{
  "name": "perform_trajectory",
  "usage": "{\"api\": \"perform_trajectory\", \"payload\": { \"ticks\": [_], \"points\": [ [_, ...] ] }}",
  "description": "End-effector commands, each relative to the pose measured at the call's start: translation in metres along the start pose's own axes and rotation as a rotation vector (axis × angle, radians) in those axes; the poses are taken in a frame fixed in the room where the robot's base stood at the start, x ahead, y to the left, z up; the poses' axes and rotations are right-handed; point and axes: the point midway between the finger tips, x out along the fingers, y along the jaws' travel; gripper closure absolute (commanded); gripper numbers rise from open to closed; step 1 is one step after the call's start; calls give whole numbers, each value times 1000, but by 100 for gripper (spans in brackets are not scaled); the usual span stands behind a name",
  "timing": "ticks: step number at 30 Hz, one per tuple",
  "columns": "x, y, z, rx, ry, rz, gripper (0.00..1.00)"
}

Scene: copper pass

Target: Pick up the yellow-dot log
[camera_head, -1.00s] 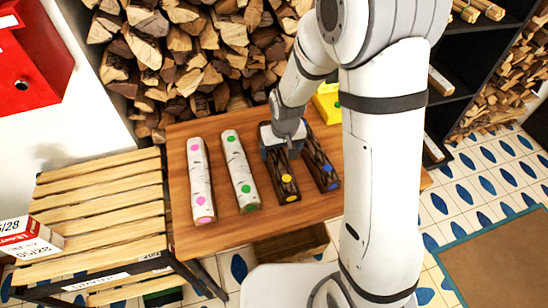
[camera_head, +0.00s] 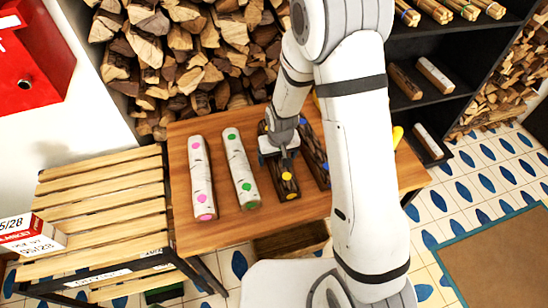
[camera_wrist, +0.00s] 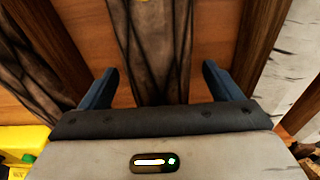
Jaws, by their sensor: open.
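The yellow-dot log (camera_head: 284,172) is dark-barked and lies on the wooden table with its yellow-dotted end toward the front. My gripper (camera_head: 279,153) is over its middle and hides part of it. In the wrist view the gripper (camera_wrist: 160,85) is open, one dark finger on each side of the yellow-dot log (camera_wrist: 158,50). Whether the fingers reach below its top, I cannot tell.
The dark blue-dot log (camera_head: 314,155) lies close to the right, partly behind my arm. The white green-dot log (camera_head: 240,170) and pink-dot log (camera_head: 200,178) lie to the left on the table (camera_head: 222,228). A slatted bench (camera_head: 100,200) stands left.

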Motion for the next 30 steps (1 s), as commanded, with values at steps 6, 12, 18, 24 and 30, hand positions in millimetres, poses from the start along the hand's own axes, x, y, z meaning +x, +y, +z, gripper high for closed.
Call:
{"api": "perform_trajectory", "payload": {
  "ticks": [6, 12, 18, 24, 30],
  "points": [
    [3, 0, 0, 1, 0, 0, 15],
    [5, 0, 1, 1, 0, 0, 15],
    [5, 1, 1, 1, 0, 0, 15],
    [4, 1, 1, 2, 0, 0, 18],
    [4, 1, 1, 2, 0, 0, 34]
  ]
}}
